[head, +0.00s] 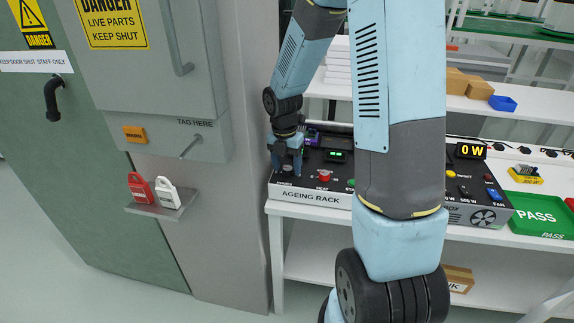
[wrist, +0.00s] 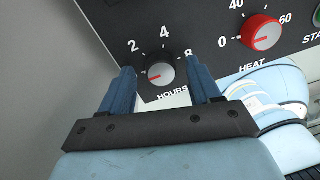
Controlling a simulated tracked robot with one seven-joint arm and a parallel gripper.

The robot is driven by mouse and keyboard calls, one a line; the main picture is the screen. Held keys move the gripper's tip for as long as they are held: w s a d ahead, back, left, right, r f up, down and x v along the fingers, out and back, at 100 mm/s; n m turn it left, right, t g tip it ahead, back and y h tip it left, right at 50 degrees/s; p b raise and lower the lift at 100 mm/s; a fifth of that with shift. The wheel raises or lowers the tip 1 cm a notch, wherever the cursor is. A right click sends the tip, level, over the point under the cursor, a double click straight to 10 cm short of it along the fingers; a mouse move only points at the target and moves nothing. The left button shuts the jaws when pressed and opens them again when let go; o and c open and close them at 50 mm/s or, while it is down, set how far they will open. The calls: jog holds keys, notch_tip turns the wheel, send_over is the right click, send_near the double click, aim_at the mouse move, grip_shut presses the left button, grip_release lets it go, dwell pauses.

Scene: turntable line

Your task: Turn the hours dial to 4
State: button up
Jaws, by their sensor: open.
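The hours dial (wrist: 160,71) is a dark round knob on the black panel, with "HOURS" printed below it. The marks 2, 4 and 8 show around it. My gripper (wrist: 158,80) is open, with one finger on each side of the dial. I cannot tell whether either finger touches it. In the head view my gripper (head: 287,162) is at the left end of the ageing rack (head: 312,197) and hides the dial.
The red heat dial (wrist: 262,34) is right of my right finger, its pointer toward 0. A green button (wrist: 317,16) lies further right. The grey cabinet (head: 247,130) stands close left of the rack. A green PASS tray (head: 537,215) is at the right.

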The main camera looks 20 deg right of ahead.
jog(key=shift+f, duration=0.1)
jog(key=shift+c, duration=0.2)
jog(key=c, duration=1)
jog(key=shift+m, duration=0.4)
jog(key=m, duration=1.1)
jog(key=shift+y, duration=0.3)
jog(key=m, duration=0.6)
jog(key=shift+d, duration=0.1)
jog(key=m, duration=0.5)
jog(key=shift+m, duration=0.4)
